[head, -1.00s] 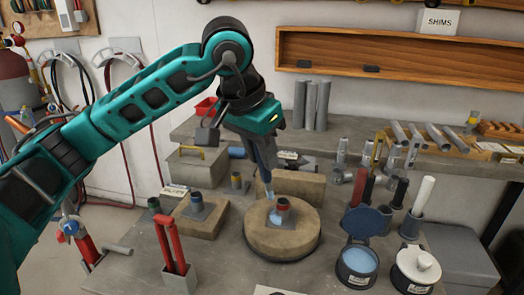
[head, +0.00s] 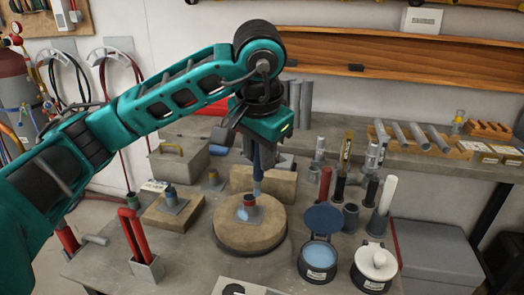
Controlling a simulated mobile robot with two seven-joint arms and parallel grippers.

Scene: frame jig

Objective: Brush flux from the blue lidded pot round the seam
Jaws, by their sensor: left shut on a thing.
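My left gripper (head: 259,170) is shut on a slim brush (head: 257,188), mostly hidden by the fingers, pointing down. Its tip is at the upper right of the short pipe (head: 250,200) with a reddish collar; I cannot tell whether it touches. The pipe stands on a grey plate on a round tan turntable (head: 233,237). A light blue patch (head: 242,213) shows at the front left of the pipe's foot. The blue lidded pot (head: 318,262) stands to the right, its blue lid (head: 323,218) tipped open and pale blue contents showing. My right gripper is not in view.
A tan block (head: 277,180) lies behind the turntable. Left are a second pipe on a board (head: 165,212) and a red-handled tool in a holder (head: 145,268). Several tubes and tools stand at the right.

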